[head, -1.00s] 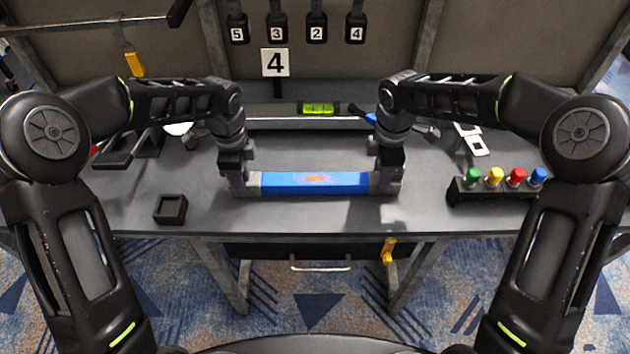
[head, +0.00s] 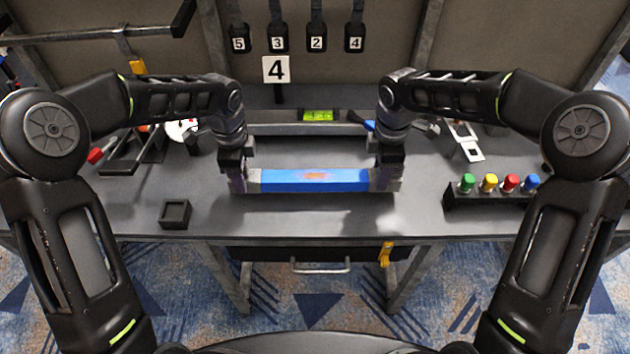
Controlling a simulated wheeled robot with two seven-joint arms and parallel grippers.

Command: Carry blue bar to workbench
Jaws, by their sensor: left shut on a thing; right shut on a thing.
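The blue bar (head: 315,182) is a long blue block with grey ends and an orange mark on its middle. It lies level across the view, over the front part of the grey workbench (head: 315,222). My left gripper (head: 240,180) is shut on its left end. My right gripper (head: 386,178) is shut on its right end. I cannot tell whether the bar touches the bench top or hangs just above it. The fingers partly hide both ends.
A small black square tray (head: 174,213) stands at the front left. A black rack (head: 490,199) with green, yellow, red and blue knobs stands at the right. A spirit level (head: 318,116) lies behind the bar. Numbered tags and a "4" sign (head: 276,70) are at the back.

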